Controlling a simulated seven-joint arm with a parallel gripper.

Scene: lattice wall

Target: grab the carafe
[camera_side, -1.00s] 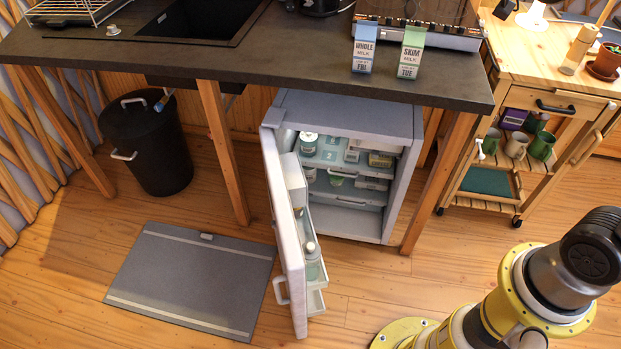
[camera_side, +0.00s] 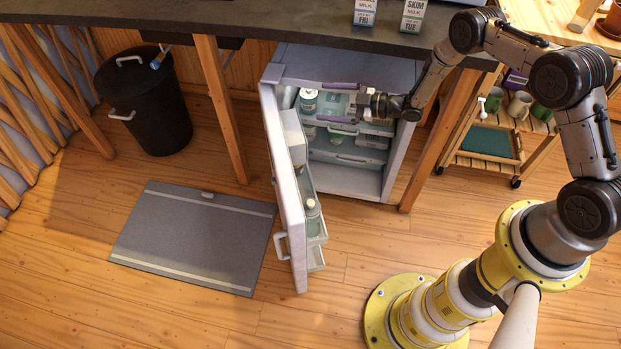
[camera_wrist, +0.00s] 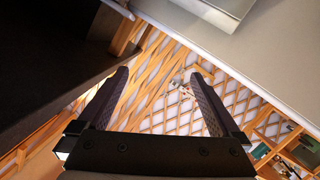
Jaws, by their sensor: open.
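The small fridge (camera_side: 291,52) under the counter stands open, its door (camera_side: 285,195) swung toward the camera. A pale greenish bottle-like vessel with a light top (camera_side: 312,218), which looks like the carafe, stands upright in the door's shelf; I cannot be sure of it at this size. My gripper (camera_side: 332,102) is at the fridge's upper shelf, fingers pointing left, open and empty. It is above and to the right of that vessel, apart from it.
The counter (camera_side: 290,18) overhangs above, with a wooden leg (camera_side: 220,110) at left. Milk cartons (camera_side: 412,15) stand on top.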

